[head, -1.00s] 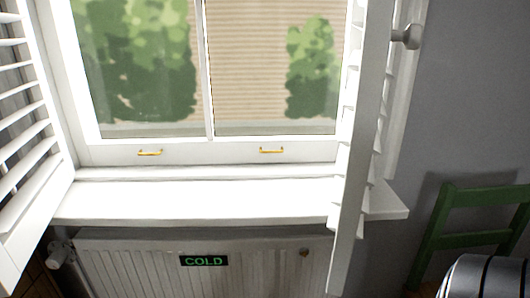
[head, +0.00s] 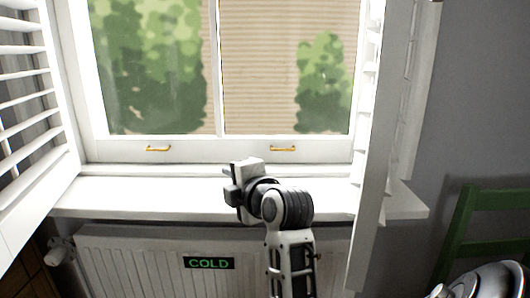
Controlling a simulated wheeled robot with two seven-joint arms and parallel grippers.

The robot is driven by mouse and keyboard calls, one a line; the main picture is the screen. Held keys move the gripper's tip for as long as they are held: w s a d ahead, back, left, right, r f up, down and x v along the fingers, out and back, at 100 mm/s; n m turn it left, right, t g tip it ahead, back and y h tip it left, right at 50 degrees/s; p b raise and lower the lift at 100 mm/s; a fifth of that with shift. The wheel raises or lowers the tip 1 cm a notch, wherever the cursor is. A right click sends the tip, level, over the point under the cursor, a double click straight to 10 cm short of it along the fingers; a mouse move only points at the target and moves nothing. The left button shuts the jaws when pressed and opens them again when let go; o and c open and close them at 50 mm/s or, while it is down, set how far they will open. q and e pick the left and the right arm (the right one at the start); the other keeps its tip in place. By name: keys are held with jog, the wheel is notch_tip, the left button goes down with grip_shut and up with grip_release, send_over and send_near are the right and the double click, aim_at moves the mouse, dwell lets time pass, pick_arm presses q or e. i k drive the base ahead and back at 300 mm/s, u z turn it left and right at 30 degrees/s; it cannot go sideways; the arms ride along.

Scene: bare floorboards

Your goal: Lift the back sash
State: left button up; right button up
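The white window sash (head: 222,151) has two panes split by a thin upright bar. Its bottom rail is down near the white sill (head: 120,196). Two brass pull handles are on this rail, the left handle (head: 158,149) and the right handle (head: 283,149). Only one sash shows; the top of the window is out of frame. My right gripper (head: 240,182) is in front of the sill, below the rail and between the handles in the picture, appearing apart from both. Its fingers are seen from behind, so their opening is unclear. My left gripper is out of view.
Louvred white shutters stand open at the left (head: 30,120) and right (head: 378,150), flanking the window. A radiator (head: 140,262) with a "COLD" sign (head: 209,263) is under the sill. A green chair (head: 492,195) is at the right.

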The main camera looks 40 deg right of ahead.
aim_at(220, 148)
jog(key=u, duration=0.3)
jog(key=i, duration=0.85)
jog(key=z, duration=1.35)
